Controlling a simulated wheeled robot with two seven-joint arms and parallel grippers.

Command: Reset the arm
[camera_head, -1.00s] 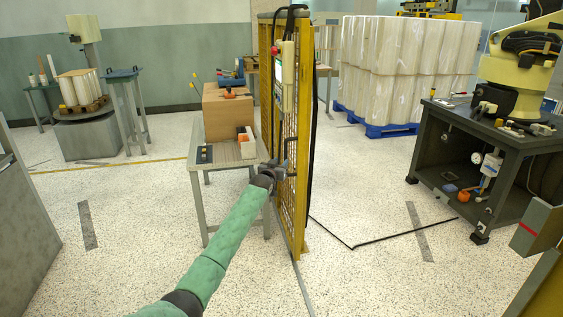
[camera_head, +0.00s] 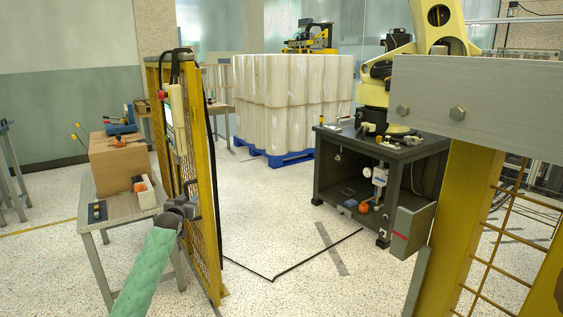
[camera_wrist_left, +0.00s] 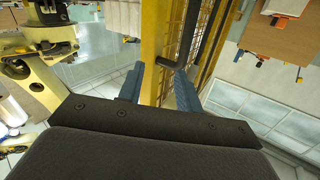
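My left arm (camera_head: 150,270) in its green sleeve reaches up from the bottom of the head view. My left gripper (camera_head: 188,201) is at the yellow mesh gate (camera_head: 203,220), beside its dark handle. In the left wrist view the two blue-grey fingers of the left gripper (camera_wrist_left: 158,88) stand apart. The dark handle (camera_wrist_left: 187,45) passes near their tips, in front of the yellow post (camera_wrist_left: 152,50). I cannot tell whether a finger touches the handle. My right gripper is not in view.
A small table (camera_head: 122,222) with a brown box (camera_head: 118,165) stands left of the gate. Wrapped rolls on a blue pallet (camera_head: 275,154) stand behind. A dark workbench (camera_head: 345,175) with a yellow robot arm (camera_head: 440,25) is right. A yellow fence post (camera_head: 465,220) with a grey beam is near.

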